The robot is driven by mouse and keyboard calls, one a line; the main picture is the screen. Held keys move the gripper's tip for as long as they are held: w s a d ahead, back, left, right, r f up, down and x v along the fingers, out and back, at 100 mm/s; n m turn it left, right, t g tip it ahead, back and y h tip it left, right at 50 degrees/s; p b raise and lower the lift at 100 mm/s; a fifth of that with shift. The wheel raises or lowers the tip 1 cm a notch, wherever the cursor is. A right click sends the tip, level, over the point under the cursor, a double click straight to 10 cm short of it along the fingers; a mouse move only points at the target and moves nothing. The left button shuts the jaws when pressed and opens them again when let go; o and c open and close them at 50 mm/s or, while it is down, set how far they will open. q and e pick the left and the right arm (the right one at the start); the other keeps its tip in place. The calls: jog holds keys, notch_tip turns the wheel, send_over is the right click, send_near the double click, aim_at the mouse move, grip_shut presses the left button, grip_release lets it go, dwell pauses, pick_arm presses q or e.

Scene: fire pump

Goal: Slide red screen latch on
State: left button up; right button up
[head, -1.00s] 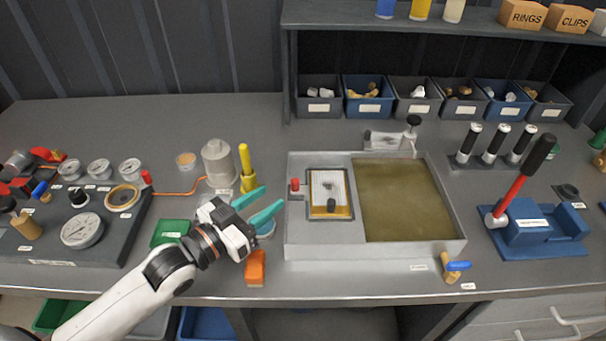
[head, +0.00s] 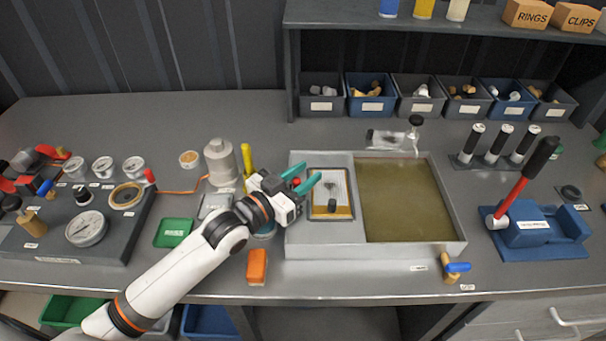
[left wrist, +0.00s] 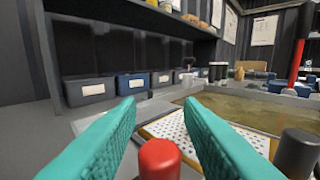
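The red screen latch (head: 297,181) is a small red knob on the left side of the grey tray, just left of the screen (head: 322,184). In the left wrist view the red latch (left wrist: 159,158) shows as a rounded red top, low between the two teal fingers. My left gripper (head: 305,178) is open, with its fingers on either side of the latch. I cannot tell whether they touch it. The perforated screen (left wrist: 170,126) lies in a yellowish frame beyond it. My right gripper is in neither view.
The grey tray (head: 375,252) has a murky liquid pool on its right. A dark knob (head: 332,205) stands at the screen's near edge. A yellow upright handle (head: 247,160) and a grey cylinder (head: 219,160) stand left of the tray. An orange block (head: 257,265) lies in front.

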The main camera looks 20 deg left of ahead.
pick_arm(q)
grip_shut()
jog(key=shift+w+d+r+p, duration=0.2)
jog(key=shift+d+p, duration=0.4)
jog(key=shift+d, duration=0.2)
jog(key=shift+d+f, duration=0.1)
jog(key=shift+d, duration=0.05)
jog(key=shift+f, duration=0.1)
jog(key=shift+o, duration=1)
grip_release()
jog(key=shift+w+d, duration=0.1)
